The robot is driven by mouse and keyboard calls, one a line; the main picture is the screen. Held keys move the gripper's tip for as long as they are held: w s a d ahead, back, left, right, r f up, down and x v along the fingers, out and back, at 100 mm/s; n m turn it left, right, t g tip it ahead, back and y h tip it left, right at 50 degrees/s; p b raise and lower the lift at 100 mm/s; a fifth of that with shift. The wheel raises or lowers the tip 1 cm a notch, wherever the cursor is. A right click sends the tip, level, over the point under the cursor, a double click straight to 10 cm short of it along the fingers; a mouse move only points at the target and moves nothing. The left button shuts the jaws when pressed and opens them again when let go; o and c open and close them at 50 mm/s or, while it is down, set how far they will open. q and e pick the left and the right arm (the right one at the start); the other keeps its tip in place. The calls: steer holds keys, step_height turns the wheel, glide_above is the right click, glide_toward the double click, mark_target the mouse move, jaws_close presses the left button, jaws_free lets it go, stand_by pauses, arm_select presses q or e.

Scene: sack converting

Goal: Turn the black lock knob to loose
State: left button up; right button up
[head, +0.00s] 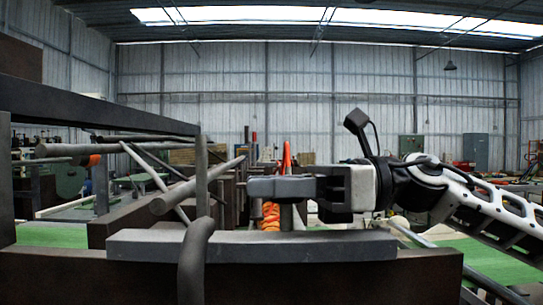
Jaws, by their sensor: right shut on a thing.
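The lock knob (281,187) shows as a dark grey, flat bar-shaped handle near the middle of the head view. It sits on a short upright post (286,217) above a long grey block (250,246). My right gripper (322,188) comes in from the right, level with the knob, and is shut on the knob's right end. The fingers hide that end. The knob's bar lies about level, pointing left in the picture. Whether it is tight or loose cannot be seen. My left gripper is not in view.
A curved dark bar (195,260) rises in front of the block's left part. A grey roller (198,186) and a dark frame beam (100,108) stand at the left. Orange coiled hose (270,216) hangs behind the knob. Green floor (490,262) shows at the right.

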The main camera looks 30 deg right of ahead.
steer(key=shift+s+f+n+g+y, duration=0.1)
steer(key=shift+n+g+y, duration=0.5)
steer(key=shift+n+g, duration=0.5)
steer(key=shift+a+g, duration=0.1)
steer(key=shift+g, duration=0.3)
steer(key=o, duration=1)
steer(key=shift+s+d+b, duration=0.15)
steer(key=shift+d+b, duration=0.15)
steer(key=shift+d, duration=0.15)
arm_select(q)
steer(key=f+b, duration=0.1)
steer(key=b, duration=0.2)
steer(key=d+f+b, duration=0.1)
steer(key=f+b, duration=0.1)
steer(key=b, duration=0.1)
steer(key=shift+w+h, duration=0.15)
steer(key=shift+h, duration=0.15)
arm_select(e)
steer(key=v, duration=1.5)
steer(key=shift+s, duration=0.1)
